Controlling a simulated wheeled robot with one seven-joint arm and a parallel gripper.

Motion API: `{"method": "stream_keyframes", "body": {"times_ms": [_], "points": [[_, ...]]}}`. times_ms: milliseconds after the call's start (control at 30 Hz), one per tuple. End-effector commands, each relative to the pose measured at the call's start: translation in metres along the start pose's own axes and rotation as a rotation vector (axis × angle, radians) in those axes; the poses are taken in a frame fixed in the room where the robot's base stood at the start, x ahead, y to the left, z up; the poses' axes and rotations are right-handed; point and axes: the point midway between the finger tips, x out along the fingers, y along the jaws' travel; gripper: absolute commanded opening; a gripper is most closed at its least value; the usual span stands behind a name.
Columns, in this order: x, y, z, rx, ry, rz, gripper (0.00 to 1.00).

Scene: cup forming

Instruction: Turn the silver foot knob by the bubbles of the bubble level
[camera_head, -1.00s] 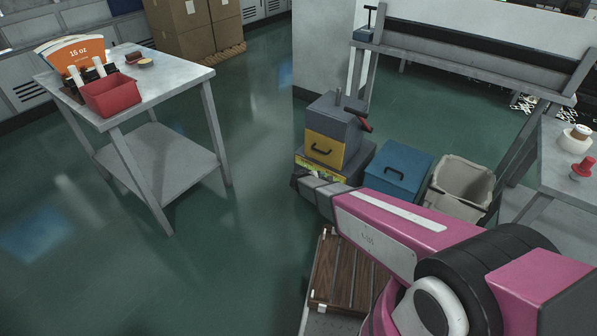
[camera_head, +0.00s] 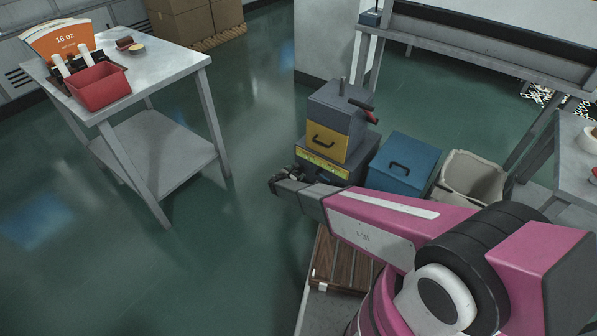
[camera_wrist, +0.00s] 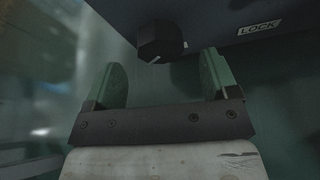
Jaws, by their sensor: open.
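My gripper (camera_wrist: 161,76) is open and empty, with two green pads spread apart. In the head view my gripper (camera_head: 276,183) is at the lower left of a dark grey machine (camera_head: 346,170) with a yellow drawer front (camera_head: 326,142). In the wrist view a black knob (camera_wrist: 158,42) with a white mark sits on the dark machine beside a LOCK label (camera_wrist: 259,27). The knob is ahead of the gap between my fingers, apart from them. I cannot make out a silver foot knob or a bubble level in either view.
A blue box (camera_head: 402,166) and a beige bin (camera_head: 470,178) stand right of the machine. A brown slatted crate (camera_head: 343,262) lies in front. A metal table (camera_head: 172,78) with a red bin (camera_head: 99,89) stands left. Green floor between is clear.

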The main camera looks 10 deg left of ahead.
Motion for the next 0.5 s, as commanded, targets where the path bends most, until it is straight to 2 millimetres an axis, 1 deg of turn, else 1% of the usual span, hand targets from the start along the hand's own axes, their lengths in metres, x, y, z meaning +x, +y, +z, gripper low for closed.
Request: {"method": "stream_keyframes", "body": {"times_ms": [33,200,333,500], "points": [[0.011,0.001,-0.001,0.001,0.000,-0.001,0.80],[0.032,0.001,-0.001,0.001,0.000,0.000,0.80],[0.040,0.000,0.000,0.001,0.000,0.000,0.80],[0.043,0.000,0.000,0.001,0.000,0.000,0.80]]}}
